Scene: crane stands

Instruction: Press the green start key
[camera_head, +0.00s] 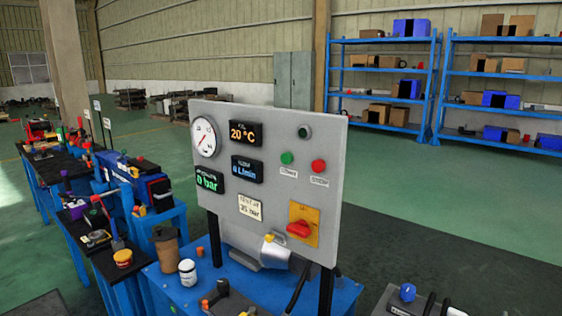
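The green start key (287,158) is a small round button on the upright grey control panel (266,137), right of the panel's middle. A small white label sits under it. The red key (319,166) is just to its right, with its own label. A dark round fitting (304,132) is above them. Nothing covers the green key. Neither of my grippers shows in the head view.
The panel also carries a gauge (204,137), several displays and a red rotary switch (300,228) on a yellow plate. It stands on a blue table (270,290) holding a brown cup (167,248) and a white jar (188,272). Blue shelves (385,42) stand behind.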

